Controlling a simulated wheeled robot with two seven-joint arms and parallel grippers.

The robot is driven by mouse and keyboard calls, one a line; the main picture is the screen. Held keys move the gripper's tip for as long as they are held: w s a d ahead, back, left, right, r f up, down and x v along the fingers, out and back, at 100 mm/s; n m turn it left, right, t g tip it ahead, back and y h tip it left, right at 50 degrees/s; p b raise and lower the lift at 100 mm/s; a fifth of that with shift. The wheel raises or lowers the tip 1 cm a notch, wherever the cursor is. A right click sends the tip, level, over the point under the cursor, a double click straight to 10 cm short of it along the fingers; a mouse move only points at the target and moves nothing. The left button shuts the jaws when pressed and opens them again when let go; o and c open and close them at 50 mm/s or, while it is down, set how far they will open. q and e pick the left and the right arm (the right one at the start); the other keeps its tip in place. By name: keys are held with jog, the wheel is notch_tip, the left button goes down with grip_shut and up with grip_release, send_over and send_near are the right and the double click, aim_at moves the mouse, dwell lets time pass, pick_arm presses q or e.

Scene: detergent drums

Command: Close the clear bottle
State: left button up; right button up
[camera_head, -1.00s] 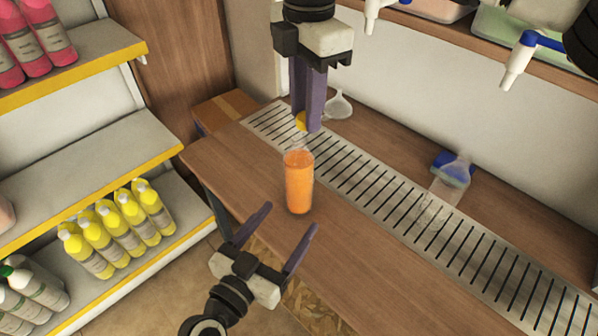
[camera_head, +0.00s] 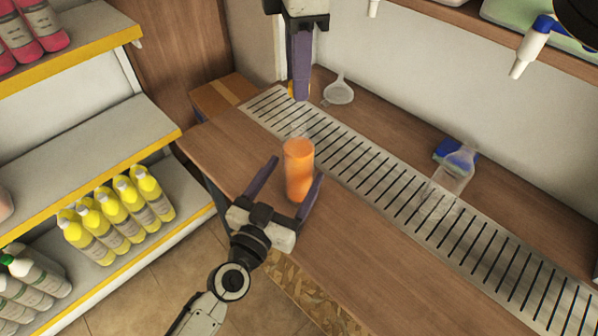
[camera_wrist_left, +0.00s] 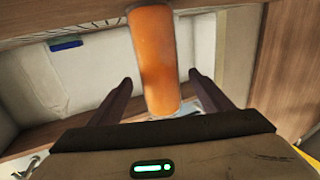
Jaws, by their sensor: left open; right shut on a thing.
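The clear bottle (camera_head: 299,171), filled with orange liquid, stands upright on the wooden counter; no cap shows on its top. It also shows in the left wrist view (camera_wrist_left: 156,60). My left gripper (camera_head: 298,168) is open, with its fingers on either side of the bottle; I cannot tell whether they touch it. My right gripper (camera_head: 299,97) is shut on a small yellow cap (camera_head: 291,89), mostly hidden by the fingers. It is behind and above the bottle in the head view.
A metal drain grate (camera_head: 400,196) runs along the counter (camera_head: 385,260). A clear funnel (camera_head: 339,91) lies behind it. An empty clear container (camera_head: 452,176) with a blue part is to the right. Shelves with yellow bottles (camera_head: 120,215) stand left. Dispenser nozzles (camera_head: 527,53) hang upper right.

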pick_arm(q)
jog(key=x, duration=0.7)
jog(key=shift+w, duration=0.1)
jog(key=c, duration=1.6)
pick_arm(e)
jog(key=shift+f, duration=2.5)
jog(key=shift+f, duration=0.1)
jog(key=shift+f, duration=0.8)
jog(key=shift+f, duration=0.55)
pick_arm(q)
grip_shut()
pick_arm(e)
jog(key=m, duration=0.6)
jog(key=shift+m, duration=0.3)
